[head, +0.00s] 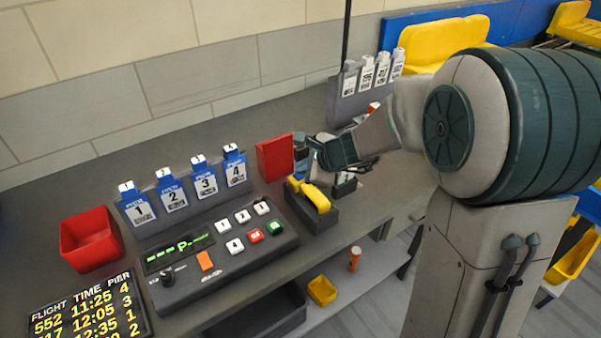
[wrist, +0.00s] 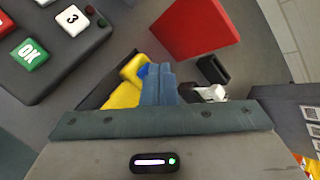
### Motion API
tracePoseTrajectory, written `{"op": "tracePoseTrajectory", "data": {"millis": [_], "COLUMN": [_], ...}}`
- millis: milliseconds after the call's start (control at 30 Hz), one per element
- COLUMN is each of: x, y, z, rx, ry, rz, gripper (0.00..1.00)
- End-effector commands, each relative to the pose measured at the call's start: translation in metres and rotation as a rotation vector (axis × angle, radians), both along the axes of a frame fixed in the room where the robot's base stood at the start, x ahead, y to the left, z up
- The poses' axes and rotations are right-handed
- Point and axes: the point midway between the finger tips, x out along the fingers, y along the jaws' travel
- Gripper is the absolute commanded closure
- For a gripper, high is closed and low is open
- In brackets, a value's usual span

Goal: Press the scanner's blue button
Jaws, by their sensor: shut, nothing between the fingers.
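The yellow scanner (head: 315,196) lies in a dark cradle (head: 318,218) on the counter, right of the keypad console. The scanner also shows in the wrist view (wrist: 122,95), partly behind my fingers. A small bright blue patch, which looks like its blue button (wrist: 142,72), shows just left of my fingertips. My gripper (wrist: 159,70) is shut and empty, its bluish fingers together over the scanner. In the head view my gripper (head: 334,153) is just above the scanner, and the button cannot be made out. Whether the fingertips touch the scanner I cannot tell.
The console (head: 222,250) with numbered keys is left of the scanner. A red upright bin (head: 275,158) stands behind it. Numbered tags (head: 202,180), a red box (head: 90,240) and a flight board (head: 88,308) are further left. A tag rack (head: 345,98) stands behind my gripper.

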Motion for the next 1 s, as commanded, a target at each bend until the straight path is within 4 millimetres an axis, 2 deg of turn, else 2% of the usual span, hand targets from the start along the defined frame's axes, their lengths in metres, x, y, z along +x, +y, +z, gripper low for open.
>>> {"op": "tracePoseTrajectory", "data": {"millis": [200, 667, 1000], "x": [0.0, 0.0, 0.0], "y": [0.0, 0.0, 0.0], "z": [0.014, 0.019, 0.053], "rx": [0.0, 0.0, 0.001], "ry": [-0.001, -0.001, -0.002], "rz": [-0.001, -0.001, 0.001], "gripper": [1.0, 1.0, 1.0]}}
